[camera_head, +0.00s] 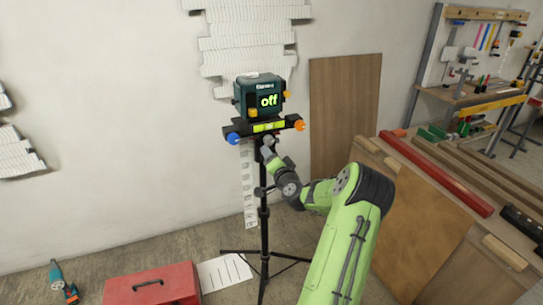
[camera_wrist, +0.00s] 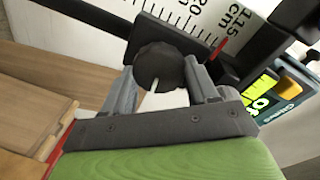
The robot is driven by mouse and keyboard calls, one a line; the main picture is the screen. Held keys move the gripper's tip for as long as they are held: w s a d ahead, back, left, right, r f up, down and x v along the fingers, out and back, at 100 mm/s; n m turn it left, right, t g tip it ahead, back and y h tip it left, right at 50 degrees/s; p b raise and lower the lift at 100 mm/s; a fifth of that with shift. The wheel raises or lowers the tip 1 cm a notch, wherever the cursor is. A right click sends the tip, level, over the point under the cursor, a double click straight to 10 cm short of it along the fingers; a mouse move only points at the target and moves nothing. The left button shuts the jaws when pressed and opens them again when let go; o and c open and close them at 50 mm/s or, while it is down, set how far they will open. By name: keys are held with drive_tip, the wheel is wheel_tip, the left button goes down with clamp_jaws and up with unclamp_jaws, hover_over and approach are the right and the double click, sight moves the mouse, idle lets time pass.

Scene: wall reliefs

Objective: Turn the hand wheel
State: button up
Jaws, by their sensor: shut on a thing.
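The hand wheel (camera_wrist: 157,62) is a dark, round, ribbed knob with a pale line on its near side, seen in the wrist view. My gripper (camera_wrist: 163,76) has one grey finger on each side of it and is shut on it. In the head view my gripper (camera_head: 268,150) reaches the top of a black tripod (camera_head: 264,215), just under a small level bar (camera_head: 268,127). The wheel cannot be made out there. A dark green device (camera_head: 263,95) reading "off" sits on the bar.
A white cm scale (camera_wrist: 185,14) with a red pointer (camera_wrist: 219,47) is behind the wheel in the wrist view. The bar has a blue knob (camera_head: 233,138) and an orange knob (camera_head: 299,125). A red toolbox (camera_head: 152,286) is on the floor. A wooden workbench (camera_head: 430,205) stands at right.

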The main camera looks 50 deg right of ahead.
drive_tip(key=shift+m, duration=0.5)
drive_tip(key=o, duration=1.1)
drive_tip(key=shift+c, duration=0.2)
